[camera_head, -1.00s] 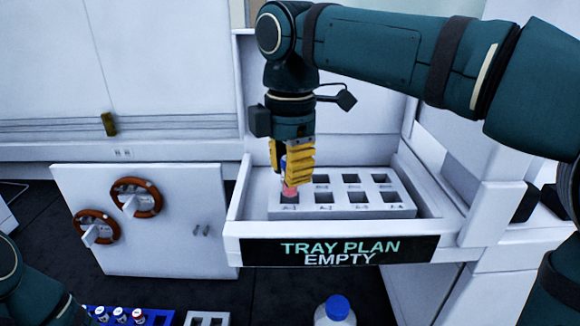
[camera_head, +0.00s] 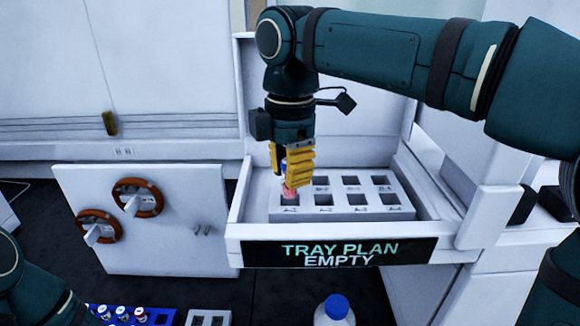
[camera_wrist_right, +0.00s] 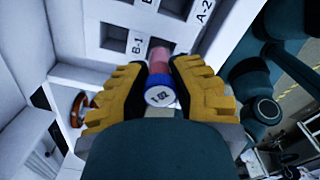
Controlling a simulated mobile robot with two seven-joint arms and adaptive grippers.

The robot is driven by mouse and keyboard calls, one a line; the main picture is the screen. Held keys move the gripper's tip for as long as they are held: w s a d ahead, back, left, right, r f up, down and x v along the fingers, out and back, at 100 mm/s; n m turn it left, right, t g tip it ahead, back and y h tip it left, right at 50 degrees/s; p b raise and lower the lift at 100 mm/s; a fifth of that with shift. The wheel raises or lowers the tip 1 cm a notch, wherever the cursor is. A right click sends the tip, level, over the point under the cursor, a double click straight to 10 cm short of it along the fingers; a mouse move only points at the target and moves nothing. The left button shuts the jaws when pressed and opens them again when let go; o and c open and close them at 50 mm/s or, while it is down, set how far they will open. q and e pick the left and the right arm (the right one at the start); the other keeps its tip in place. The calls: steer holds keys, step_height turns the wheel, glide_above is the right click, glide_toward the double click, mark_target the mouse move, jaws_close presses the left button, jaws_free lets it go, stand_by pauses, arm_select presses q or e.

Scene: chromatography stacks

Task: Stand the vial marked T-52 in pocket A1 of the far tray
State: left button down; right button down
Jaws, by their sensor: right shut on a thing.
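The vial marked T-52 (camera_wrist_right: 160,94) has a blue cap and a pink body, which also shows in the head view (camera_head: 289,190). My right gripper (camera_head: 292,172) is shut on it from above, its yellow fingers on both sides of the cap in the wrist view (camera_wrist_right: 160,92). The vial looks upright, its lower end at the front-left pocket of the white far tray (camera_head: 345,213). How deep it sits is hidden. B-1 and A-2 labels show beside it in the wrist view. The other tray pockets in view look empty. My left gripper is out of view.
The tray lies in an open white drawer marked TRAY PLAN EMPTY (camera_head: 335,254), whose walls rise around it. A blue rack (camera_head: 165,318) with several capped vials, a white rack (camera_head: 208,318) and a blue-capped bottle (camera_head: 335,310) stand in front. A door with orange rings (camera_head: 138,197) is left.

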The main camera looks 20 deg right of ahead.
mark_target(290, 196)
steer(key=shift+f, duration=0.15)
steer(key=shift+f+b, duration=0.9)
steer(key=shift+f, duration=0.25)
steer(key=shift+f, duration=0.15)
steer(key=shift+f, duration=0.5)
steer(key=shift+c, duration=1.7)
jaws_free()
